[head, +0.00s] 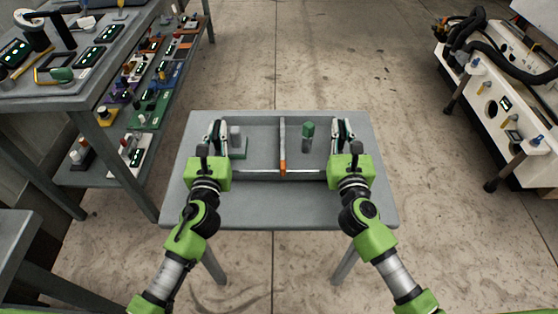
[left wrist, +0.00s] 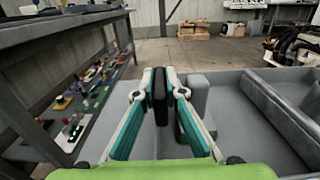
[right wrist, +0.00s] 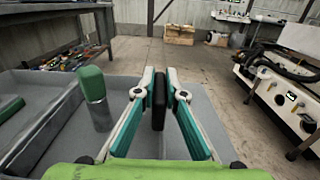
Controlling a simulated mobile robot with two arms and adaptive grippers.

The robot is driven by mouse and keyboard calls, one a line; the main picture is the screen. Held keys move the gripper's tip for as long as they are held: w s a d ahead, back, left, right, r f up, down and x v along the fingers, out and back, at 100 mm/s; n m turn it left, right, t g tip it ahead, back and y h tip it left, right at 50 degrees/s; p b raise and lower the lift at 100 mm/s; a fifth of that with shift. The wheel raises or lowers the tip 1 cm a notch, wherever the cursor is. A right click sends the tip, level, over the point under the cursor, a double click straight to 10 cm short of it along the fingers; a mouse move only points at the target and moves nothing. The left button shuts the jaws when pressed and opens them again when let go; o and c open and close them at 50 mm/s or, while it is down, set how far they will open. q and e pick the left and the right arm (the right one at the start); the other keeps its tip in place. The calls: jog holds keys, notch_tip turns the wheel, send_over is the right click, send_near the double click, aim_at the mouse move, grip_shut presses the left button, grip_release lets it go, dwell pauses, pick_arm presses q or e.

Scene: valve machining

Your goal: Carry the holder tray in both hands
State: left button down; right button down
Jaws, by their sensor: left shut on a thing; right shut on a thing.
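The grey holder tray (head: 260,152) is at the small grey table (head: 268,207); I cannot tell whether it rests on the top or hangs just above it. A divider (head: 282,140) splits it in two. A green-topped cylinder (head: 307,135) stands in the right one. My left gripper (head: 215,135) is shut on the tray's left side, and my right gripper (head: 343,133) on its right side. Their closed fingertips show in the left wrist view (left wrist: 160,95) and the right wrist view (right wrist: 160,100).
A workbench (head: 85,95) with tools and a lower shelf (head: 140,140) of coloured parts stands to the left. A white machine (head: 500,110) with black hoses stands to the right. The concrete floor (head: 300,50) beyond the small table is clear.

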pick_arm(q)
jog(key=shift+f+b, duration=0.7)
jog(key=shift+f, duration=0.05)
pick_arm(e)
jog(key=shift+f, duration=0.7)
pick_arm(q)
jog(key=c, duration=2.4)
grip_release()
jog(key=shift+f, duration=0.15)
pick_arm(e)
jog(key=c, duration=2.4)
grip_release()
jog(key=shift+f, duration=0.15)
pick_arm(q)
jog(key=o, duration=0.3)
pick_arm(e)
jog(key=o, duration=0.3)
jog(key=shift+s, duration=0.1)
pick_arm(q)
jog(key=shift+s, duration=0.15)
jog(key=s, duration=1.1)
jog(key=shift+s, duration=0.4)
pick_arm(e)
jog(key=shift+s, duration=0.5)
jog(key=s, duration=1.1)
